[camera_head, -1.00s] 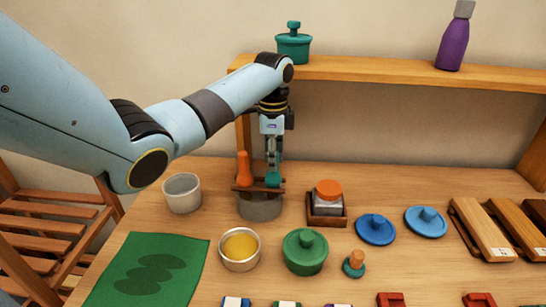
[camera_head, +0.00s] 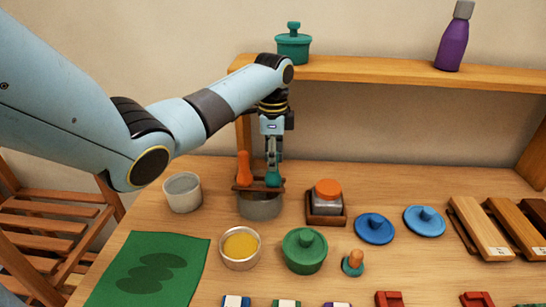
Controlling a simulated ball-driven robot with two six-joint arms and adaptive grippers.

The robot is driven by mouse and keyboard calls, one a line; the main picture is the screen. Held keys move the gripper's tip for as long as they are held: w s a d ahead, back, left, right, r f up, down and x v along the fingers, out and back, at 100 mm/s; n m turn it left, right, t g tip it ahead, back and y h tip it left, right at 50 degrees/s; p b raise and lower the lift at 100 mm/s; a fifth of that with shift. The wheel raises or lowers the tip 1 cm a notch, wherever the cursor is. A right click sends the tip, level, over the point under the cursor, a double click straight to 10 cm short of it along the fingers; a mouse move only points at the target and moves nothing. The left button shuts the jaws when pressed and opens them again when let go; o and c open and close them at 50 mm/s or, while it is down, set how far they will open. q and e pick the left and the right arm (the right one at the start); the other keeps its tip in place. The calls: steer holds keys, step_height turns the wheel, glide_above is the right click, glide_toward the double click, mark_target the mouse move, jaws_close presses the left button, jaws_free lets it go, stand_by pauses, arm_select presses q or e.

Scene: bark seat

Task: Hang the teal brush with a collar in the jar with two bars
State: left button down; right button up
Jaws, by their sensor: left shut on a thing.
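The jar with two bars (camera_head: 260,208) is a grey pot with brown bars across its mouth, standing on the table below my left gripper. The teal brush (camera_head: 272,179) is upright at the right part of the bars, with its lower part hidden by the bars and jar. Its collar cannot be made out clearly. My left gripper (camera_head: 272,164) points straight down and is shut on the top of the teal brush. An orange-handled brush (camera_head: 243,167) stands at the left part of the same bars. My right gripper is not in view.
A white cup (camera_head: 182,193) stands left of the jar, a tin with yellow contents (camera_head: 240,248) and a green lidded pot (camera_head: 304,252) in front. A wooden box with an orange-topped jar (camera_head: 326,207) is close on the right. A shelf (camera_head: 390,71) runs behind.

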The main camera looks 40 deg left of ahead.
arm_select(q)
steer(key=shift+f, duration=0.35)
steer(key=c, duration=1.2)
jaws_free()
steer(key=o, duration=0.5)
step_height(320, 180, up, 5)
steer(key=p, duration=0.5)
steer(key=shift+r+p, duration=0.1)
steer(key=shift+p, duration=0.2)
steer(key=shift+r, duration=0.95)
